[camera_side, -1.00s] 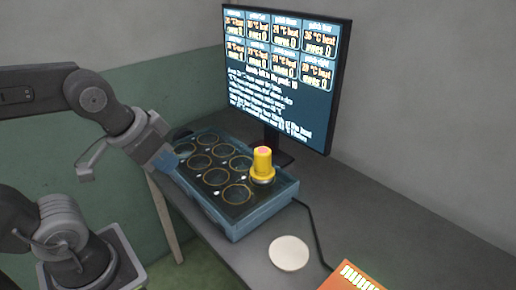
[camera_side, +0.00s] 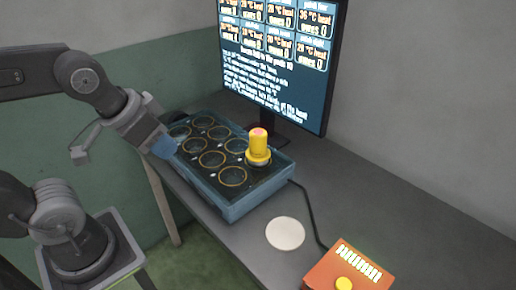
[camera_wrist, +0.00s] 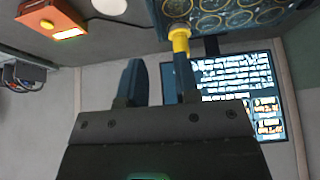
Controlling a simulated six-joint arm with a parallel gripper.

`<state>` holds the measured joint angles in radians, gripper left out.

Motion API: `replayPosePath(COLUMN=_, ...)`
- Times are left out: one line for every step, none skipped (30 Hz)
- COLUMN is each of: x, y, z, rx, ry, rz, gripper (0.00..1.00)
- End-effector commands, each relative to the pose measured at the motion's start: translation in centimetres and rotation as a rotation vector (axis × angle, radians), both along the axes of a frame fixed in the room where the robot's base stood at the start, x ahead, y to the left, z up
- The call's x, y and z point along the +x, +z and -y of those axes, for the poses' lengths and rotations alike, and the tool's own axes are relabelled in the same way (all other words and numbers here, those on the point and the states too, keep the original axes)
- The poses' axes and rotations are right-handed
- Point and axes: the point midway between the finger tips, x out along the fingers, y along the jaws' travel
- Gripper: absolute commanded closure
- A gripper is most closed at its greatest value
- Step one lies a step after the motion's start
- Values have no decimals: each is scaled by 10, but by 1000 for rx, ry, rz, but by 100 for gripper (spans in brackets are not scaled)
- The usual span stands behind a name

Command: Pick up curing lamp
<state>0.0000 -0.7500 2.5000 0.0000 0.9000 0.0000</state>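The curing lamp appears to be the yellow cylinder with a pinkish top (camera_side: 258,146). It stands upright on a pan at the right corner of the blue tray (camera_side: 238,205). In the wrist view the yellow lamp (camera_wrist: 180,36) shows upside down, just beyond the tip of the right finger. My gripper (camera_side: 163,147) is to the left of the lamp in the side view, near the tray's left edge and apart from the lamp. In the wrist view its two fingers (camera_wrist: 156,62) are spread with nothing between them.
The tray has several round gold-rimmed wells. A monitor (camera_side: 275,70) stands behind it. A white disc (camera_side: 285,233) lies on the grey table (camera_side: 400,235), near an orange box (camera_side: 350,270) with a yellow button and a black cable. The table's right side is clear.

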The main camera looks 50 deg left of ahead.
Motion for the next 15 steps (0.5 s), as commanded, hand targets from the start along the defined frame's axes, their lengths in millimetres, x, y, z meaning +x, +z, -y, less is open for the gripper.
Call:
replayPosePath(x=0, y=0, z=0, rx=0, ry=0, rz=0, gripper=66)
replayPosePath(x=0, y=0, z=0, rx=0, ry=0, rz=0, gripper=63)
replayPosePath(x=0, y=0, z=0, rx=0, ry=0, rz=0, gripper=59)
replayPosePath(x=0, y=0, z=0, rx=0, ry=0, rz=0, gripper=56)
replayPosePath(x=0, y=0, z=0, rx=0, ry=0, rz=0, gripper=53)
replayPosePath(x=0, y=0, z=0, rx=0, ry=0, rz=0, gripper=49)
replayPosePath(x=0, y=0, z=0, rx=0, ry=0, rz=0, gripper=46)
replayPosePath(x=0, y=0, z=0, rx=0, ry=0, rz=0, gripper=44)
replayPosePath(x=0, y=0, z=0, rx=0, ry=0, rz=0, gripper=40)
replayPosePath(x=0, y=0, z=0, rx=0, ry=0, rz=0, gripper=37)
replayPosePath(x=0, y=0, z=0, rx=0, ry=0, rz=0, gripper=34)
replayPosePath(x=0, y=0, z=0, rx=0, ry=0, rz=0, gripper=30)
replayPosePath(x=0, y=0, z=0, rx=0, ry=0, rz=0, gripper=27)
replayPosePath(x=0, y=0, z=0, rx=0, ry=0, rz=0, gripper=24)
replayPosePath(x=0, y=0, z=0, rx=0, ry=0, rz=0, gripper=21)
